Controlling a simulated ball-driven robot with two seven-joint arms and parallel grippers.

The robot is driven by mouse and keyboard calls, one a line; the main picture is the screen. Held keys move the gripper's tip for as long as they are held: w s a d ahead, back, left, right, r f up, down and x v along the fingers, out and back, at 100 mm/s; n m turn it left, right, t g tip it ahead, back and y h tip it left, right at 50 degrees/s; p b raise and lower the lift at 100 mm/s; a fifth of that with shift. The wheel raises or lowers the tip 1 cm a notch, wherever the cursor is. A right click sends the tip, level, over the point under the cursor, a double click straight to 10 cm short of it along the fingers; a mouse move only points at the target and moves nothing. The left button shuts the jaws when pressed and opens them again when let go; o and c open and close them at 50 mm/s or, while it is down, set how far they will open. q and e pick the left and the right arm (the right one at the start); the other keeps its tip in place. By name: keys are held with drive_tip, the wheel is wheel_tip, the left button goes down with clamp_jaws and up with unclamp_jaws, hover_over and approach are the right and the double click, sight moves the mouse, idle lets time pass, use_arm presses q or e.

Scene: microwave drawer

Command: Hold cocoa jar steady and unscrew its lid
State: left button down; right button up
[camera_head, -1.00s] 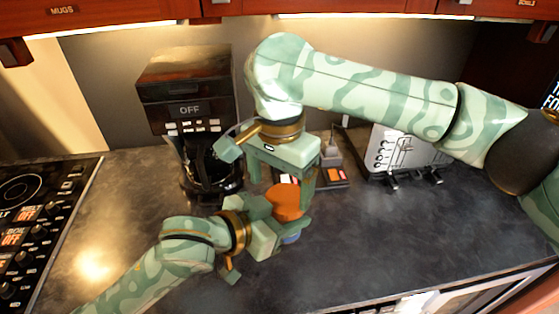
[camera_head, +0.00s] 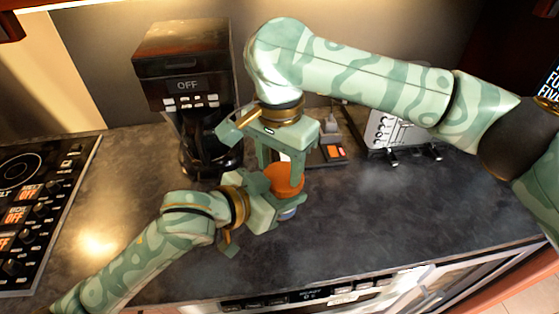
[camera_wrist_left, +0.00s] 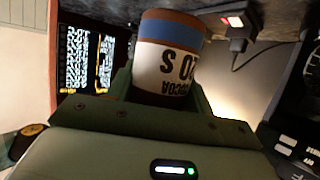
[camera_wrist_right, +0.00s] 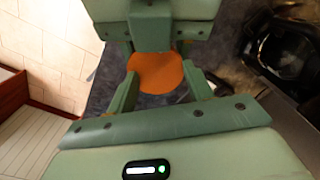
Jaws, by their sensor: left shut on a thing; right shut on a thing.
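The cocoa jar stands on the counter in the head view, mostly hidden by my grippers. In the left wrist view, the white jar (camera_wrist_left: 165,70) with blue and brown bands and black lettering appears upside down. My left gripper (camera_head: 276,213) is shut on the jar's body from the left. My right gripper (camera_head: 281,170) comes down from above and is shut on the lid; its fingers sit on either side of the orange lid (camera_wrist_right: 158,73) in the right wrist view.
A black coffee maker (camera_head: 185,60) stands behind, left of the grippers. A stovetop (camera_head: 35,185) is at the left. The counter's right front is clear.

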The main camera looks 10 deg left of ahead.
drive_tip(key=shift+s+a+f, duration=0.1)
drive_tip(key=shift+s+f, duration=0.05)
drive_tip(key=shift+f, duration=0.1)
drive_tip(key=shift+c, duration=0.3)
drive_tip(key=o, duration=1.1)
